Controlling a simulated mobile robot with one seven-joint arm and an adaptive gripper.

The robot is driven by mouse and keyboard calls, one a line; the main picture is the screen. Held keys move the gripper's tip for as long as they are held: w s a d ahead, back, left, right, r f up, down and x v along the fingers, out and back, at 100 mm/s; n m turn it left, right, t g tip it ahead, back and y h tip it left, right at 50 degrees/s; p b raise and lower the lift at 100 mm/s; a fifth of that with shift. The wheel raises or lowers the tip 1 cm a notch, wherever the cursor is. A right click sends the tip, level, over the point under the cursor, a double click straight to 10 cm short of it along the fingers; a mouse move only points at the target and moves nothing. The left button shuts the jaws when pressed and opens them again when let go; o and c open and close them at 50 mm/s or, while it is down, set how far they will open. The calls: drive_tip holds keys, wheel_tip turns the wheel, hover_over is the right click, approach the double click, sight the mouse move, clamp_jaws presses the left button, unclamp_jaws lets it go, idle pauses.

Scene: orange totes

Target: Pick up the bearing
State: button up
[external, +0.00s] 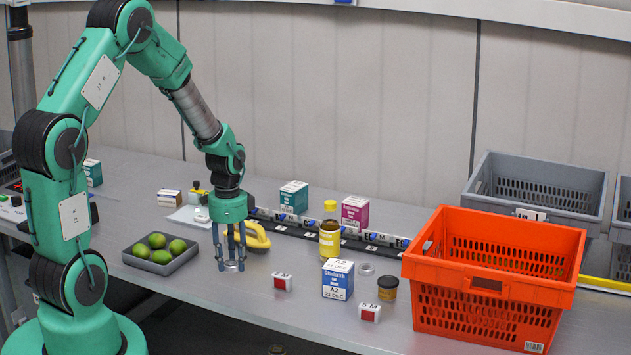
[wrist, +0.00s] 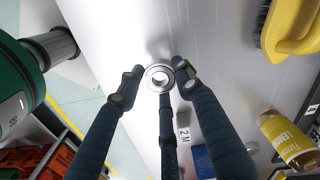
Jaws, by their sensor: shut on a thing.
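The bearing is a small silver ring (wrist: 159,78) with a dark-edged hole. In the wrist view it sits between the tips of my gripper's fingers. My gripper (external: 232,262) points straight down at the table near its front edge, with its dark blue fingers closed around the bearing. The bearing (external: 232,266) shows only in part between the fingertips in the external view. The wrist view shows my gripper (wrist: 158,84) with fingers on several sides of the ring. I cannot tell whether the bearing is clear of the table.
A grey tray of limes (external: 163,266) stands left of my gripper. A yellow-handled brush (external: 258,236) lies close behind it.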

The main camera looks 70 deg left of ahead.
drive_tip(key=s+d+r+p, duration=0.1)
drive_tip(key=s+d+p, duration=0.1)
drive_tip(key=s+d, duration=0.8)
drive_tip(key=shift+s+d+r, duration=0.15)
drive_tip(key=shift+s+r, duration=0.15)
drive_tip(key=shift+s, duration=0.9)
wheel_tip(320, 180, up, 17)
drive_tip(key=w+a+r+p, duration=0.1)
drive_tip(key=w+r+p, duration=0.15)
drive_tip(key=w, duration=0.85)
drive_tip(key=w+r+p, duration=0.2)
drive_tip(key=w+r, duration=0.1)
drive_tip(key=w, duration=0.7)
drive_tip(key=w+d+r+n+p, duration=0.1)
drive_tip(key=w+d+p, duration=0.15)
drive_tip(key=w, duration=0.75)
drive_tip(key=w+d+p, duration=0.1)
drive_tip(key=w+d, duration=0.3)
drive_tip(key=w, duration=0.6)
drive_tip(key=w+d+f+n+p, duration=0.1)
drive_tip(key=w+d+f+p, duration=0.2)
drive_tip(key=w+d, duration=0.85)
drive_tip(key=w+d+f+p, duration=0.3)
drive_tip(key=w+d+f, duration=0.1)
drive_tip(key=w+d, duration=0.75)
wheel_tip(320, 180, down, 11)
drive_tip(key=s+d, duration=0.1)
drive_tip(key=shift+s+d+r+b, duration=0.2)
drive_tip(key=shift+d+b, duration=0.1)
drive_tip(key=shift+d, duration=0.1)
